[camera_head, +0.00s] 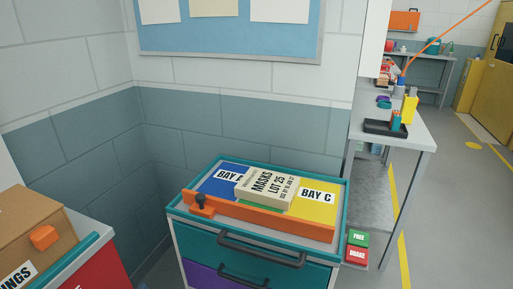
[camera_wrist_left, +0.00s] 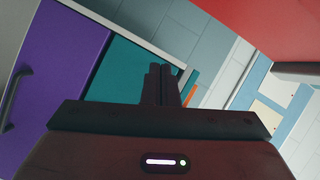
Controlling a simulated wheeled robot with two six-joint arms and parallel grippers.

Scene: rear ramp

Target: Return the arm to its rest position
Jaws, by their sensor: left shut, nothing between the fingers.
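My left gripper (camera_wrist_left: 164,82) shows in the left wrist view, its two dark fingers close together with nothing visible between them. It is pointed toward the teal panel (camera_wrist_left: 115,75) and the purple drawer (camera_wrist_left: 55,75) of a cart. I cannot make out the left gripper in the head view. My right gripper is in neither view.
In the head view the drawer cart (camera_head: 175,210) carries blue and yellow (camera_head: 312,207) bays, a masks box (camera_head: 262,186) lying across them and an orange front bar (camera_head: 265,222). A cardboard box (camera_head: 35,222) stands left. A grey bench (camera_head: 420,130) stands right, with open floor beyond.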

